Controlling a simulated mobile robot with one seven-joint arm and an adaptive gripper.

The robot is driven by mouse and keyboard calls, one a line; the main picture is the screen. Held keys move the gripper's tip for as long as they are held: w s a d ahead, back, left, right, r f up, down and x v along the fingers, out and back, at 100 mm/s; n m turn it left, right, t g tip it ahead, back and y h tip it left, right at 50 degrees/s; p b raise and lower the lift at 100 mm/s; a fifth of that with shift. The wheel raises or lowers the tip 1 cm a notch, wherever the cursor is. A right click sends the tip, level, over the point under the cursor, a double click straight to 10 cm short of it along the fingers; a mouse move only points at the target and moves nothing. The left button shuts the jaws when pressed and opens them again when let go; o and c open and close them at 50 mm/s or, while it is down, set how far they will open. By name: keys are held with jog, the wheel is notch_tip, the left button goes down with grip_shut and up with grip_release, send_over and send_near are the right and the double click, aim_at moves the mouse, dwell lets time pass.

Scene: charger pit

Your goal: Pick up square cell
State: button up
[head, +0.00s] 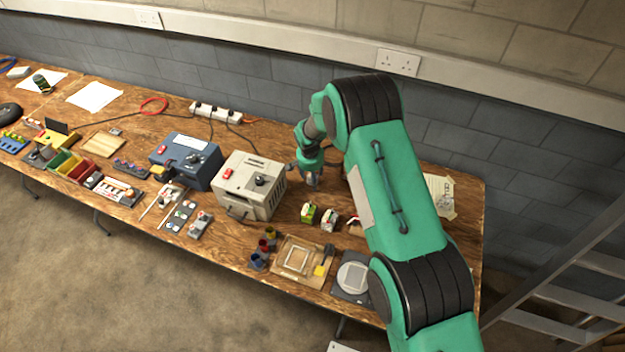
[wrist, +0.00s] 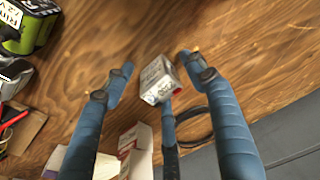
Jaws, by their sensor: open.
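The square cell (wrist: 158,80), a small whitish-grey block with printing and a reddish end, sits on the wooden bench in the wrist view. My gripper (wrist: 156,67) is open, with one blue finger to the left of the cell, one to the right, and a third at its lower edge. Gaps show between the cell and the two side fingers; whether the third touches it I cannot tell. In the head view my gripper (head: 311,183) is low over the bench behind the grey power unit's right side, and I cannot make out this cell there.
A green-and-white cell (head: 308,213) and a white one (head: 329,220) stand in front of my gripper. The grey power unit (head: 250,185) is close on the left. White-and-red boxes (wrist: 136,150) and a dark cable loop (wrist: 195,122) are near the fingers.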

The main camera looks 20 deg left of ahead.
grip_shut()
dwell(0.3)
jog(key=shift+r, duration=0.15)
jog(key=shift+r+p, duration=0.35)
jog(key=shift+r, duration=4.5)
